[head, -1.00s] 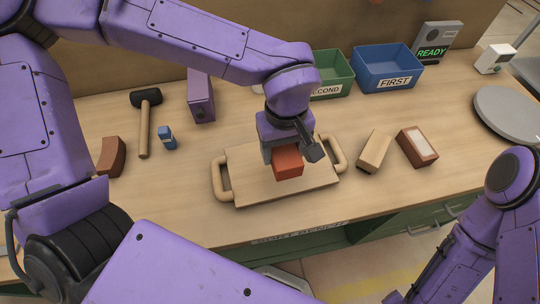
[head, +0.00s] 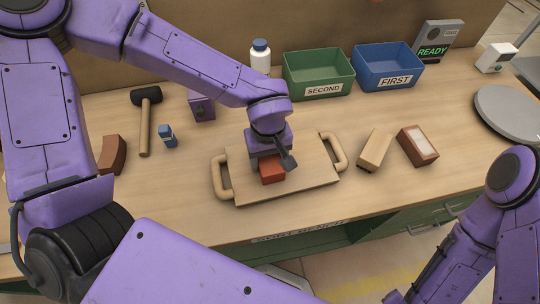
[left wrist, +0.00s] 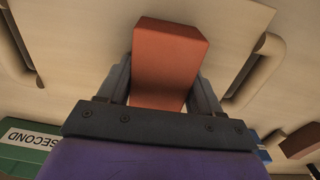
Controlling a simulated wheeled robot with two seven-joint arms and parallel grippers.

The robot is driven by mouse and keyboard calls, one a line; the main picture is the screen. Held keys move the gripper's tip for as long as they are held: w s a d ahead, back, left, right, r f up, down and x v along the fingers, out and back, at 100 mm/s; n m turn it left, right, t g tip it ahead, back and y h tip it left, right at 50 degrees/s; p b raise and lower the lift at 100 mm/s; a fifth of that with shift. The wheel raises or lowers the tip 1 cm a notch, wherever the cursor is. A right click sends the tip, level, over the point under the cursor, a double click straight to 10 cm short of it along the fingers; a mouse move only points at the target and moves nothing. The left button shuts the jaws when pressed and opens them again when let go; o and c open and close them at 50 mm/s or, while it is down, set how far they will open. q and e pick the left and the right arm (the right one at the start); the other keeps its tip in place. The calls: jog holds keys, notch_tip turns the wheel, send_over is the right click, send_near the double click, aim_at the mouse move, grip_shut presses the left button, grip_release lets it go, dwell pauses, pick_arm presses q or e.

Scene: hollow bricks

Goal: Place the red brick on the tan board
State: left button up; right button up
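The red brick (head: 272,174) is between the fingers of my left gripper (head: 270,163), over the middle of the tan board (head: 310,178). In the left wrist view the red brick (left wrist: 168,58) has a finger of my left gripper (left wrist: 162,85) along each side, and the fingers look closed on it. The brick is at or just above the board's surface; I cannot tell whether it touches. The board lies flat on the table with a handle at each end. My gripper hides the brick's rear part. My right gripper is out of view; only its arm shows at lower right.
Right of the board lie a tan brick (head: 374,149) and a brown brick with a pale top (head: 417,146). Left are a brown brick (head: 112,155), a mallet (head: 145,120) and a small blue item (head: 167,135). Behind stand green (head: 319,72) and blue (head: 388,67) bins.

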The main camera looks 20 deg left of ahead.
pick_arm(q)
jog(key=o, duration=0.4)
jog(key=shift+c, duration=0.2)
notch_tip(320, 180, up, 12)
jog(key=p, duration=0.1)
jog(key=shift+r, duration=0.25)
